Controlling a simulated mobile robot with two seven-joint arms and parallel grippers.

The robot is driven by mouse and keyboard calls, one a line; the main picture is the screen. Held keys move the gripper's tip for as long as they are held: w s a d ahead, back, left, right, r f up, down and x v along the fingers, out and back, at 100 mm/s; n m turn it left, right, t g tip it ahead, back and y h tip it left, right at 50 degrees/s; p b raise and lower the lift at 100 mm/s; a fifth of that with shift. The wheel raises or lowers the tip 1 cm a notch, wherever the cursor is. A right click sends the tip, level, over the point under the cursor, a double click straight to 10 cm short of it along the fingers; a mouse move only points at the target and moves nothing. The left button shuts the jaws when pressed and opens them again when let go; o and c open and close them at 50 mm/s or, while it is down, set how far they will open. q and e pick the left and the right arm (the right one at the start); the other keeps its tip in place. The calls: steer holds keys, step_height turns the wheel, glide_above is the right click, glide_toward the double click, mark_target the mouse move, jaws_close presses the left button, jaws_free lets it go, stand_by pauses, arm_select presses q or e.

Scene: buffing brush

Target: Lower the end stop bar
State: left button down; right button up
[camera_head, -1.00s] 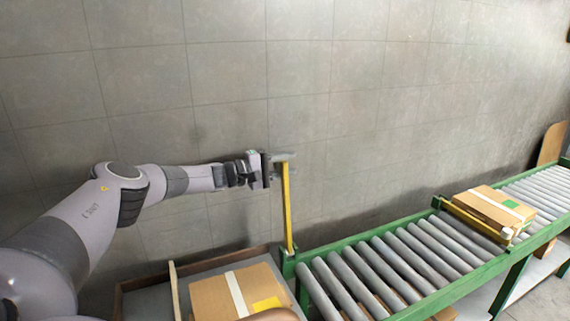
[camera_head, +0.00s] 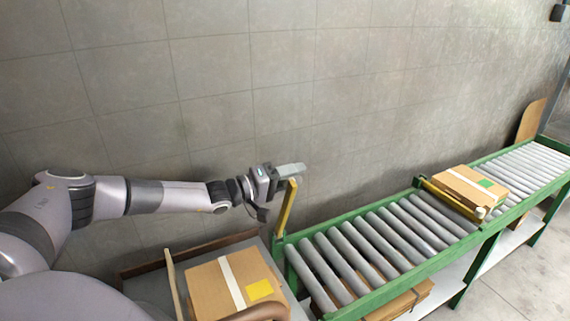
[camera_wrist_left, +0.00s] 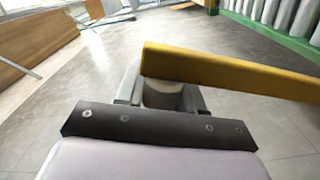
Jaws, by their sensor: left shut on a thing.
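The yellow end stop bar (camera_head: 285,208) stands raised at the near end of the roller conveyor, leaning right at its top. My left gripper (camera_head: 286,170) is at the bar's upper end. In the left wrist view the bar (camera_wrist_left: 235,75) runs from the middle to the right edge, and my left gripper (camera_wrist_left: 162,98) is closed around a pale round part under the bar's end. The gripper hides much of this part. My right gripper is not in view.
The green-framed conveyor (camera_head: 345,307) runs to the far right. A carton (camera_head: 472,187) sits on it behind a second yellow bar (camera_head: 450,199), which lies across the rollers. A taped carton (camera_head: 232,283) is in the tray at the near end. A grey wall stands behind.

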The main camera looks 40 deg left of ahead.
mark_target(289, 188)
arm_select(q)
steer(key=shift+s+d+f, duration=0.15)
steer(key=shift+s+d, duration=0.1)
steer(key=shift+d, duration=0.3)
steer(key=shift+s+d+f, duration=0.15)
steer(key=shift+s+d, duration=0.1)
steer(key=shift+d, duration=0.25)
steer(key=shift+s+d+f, duration=0.1)
steer(key=shift+s+d, duration=0.05)
steer(key=shift+d, duration=0.25)
steer(key=c, duration=0.8)
jaws_free()
steer(key=shift+s+a+f+b, duration=0.1)
steer(key=shift+s+a+b, duration=0.25)
steer(key=shift+s, duration=0.15)
steer(key=v, duration=0.4)
steer(key=shift+s+a, duration=0.15)
steer(key=shift+s, duration=0.15)
steer(key=shift+s+a+b, duration=0.25)
steer(key=shift+s+b, duration=0.05)
steer(key=shift+s, duration=0.3)
